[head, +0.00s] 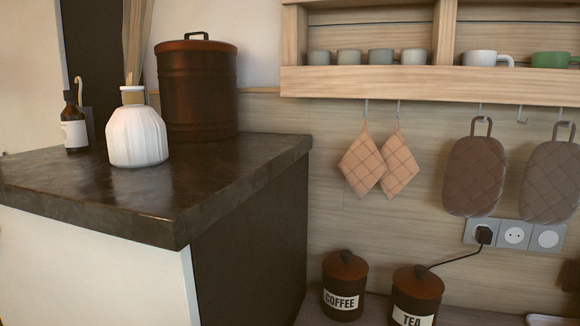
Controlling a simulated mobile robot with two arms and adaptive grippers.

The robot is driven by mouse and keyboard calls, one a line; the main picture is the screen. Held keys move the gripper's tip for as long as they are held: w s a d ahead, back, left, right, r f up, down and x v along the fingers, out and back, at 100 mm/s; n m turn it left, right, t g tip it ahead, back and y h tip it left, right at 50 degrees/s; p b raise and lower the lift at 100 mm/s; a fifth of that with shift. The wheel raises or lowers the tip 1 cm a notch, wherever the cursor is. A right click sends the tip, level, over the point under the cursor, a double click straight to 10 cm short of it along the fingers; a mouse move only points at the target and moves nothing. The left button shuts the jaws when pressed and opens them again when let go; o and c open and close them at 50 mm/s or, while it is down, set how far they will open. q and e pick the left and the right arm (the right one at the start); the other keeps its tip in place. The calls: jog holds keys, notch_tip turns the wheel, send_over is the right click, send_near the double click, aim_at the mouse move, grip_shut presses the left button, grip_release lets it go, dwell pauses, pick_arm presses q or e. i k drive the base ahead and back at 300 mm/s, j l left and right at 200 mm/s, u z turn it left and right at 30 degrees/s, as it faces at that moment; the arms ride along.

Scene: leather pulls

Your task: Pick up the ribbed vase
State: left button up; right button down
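The ribbed vase (137,136) is white with vertical ribs, a rounded body and a narrow, tan-coloured neck. It stands upright on the dark stone-like countertop (130,197), back from its front edge. A brown lidded canister (198,92) stands behind it to the right, and the vase overlaps its lower left part in the picture. Neither of my grippers shows in the head view, so I cannot see whether they hold anything.
A small dark bottle (74,122) with a white label stands left of the vase. Coffee (344,284) and tea (416,292) canisters stand lower, right of the counter. A wooden shelf (430,87) with cups hangs above pot holders. The counter in front of the vase is clear.

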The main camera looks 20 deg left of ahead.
aim_at(136, 135)
jog(key=u, duration=1.45)
jog(key=j+z, duration=0.35)
jog(key=j, duration=1.25)
jog(key=k, duration=0.05)
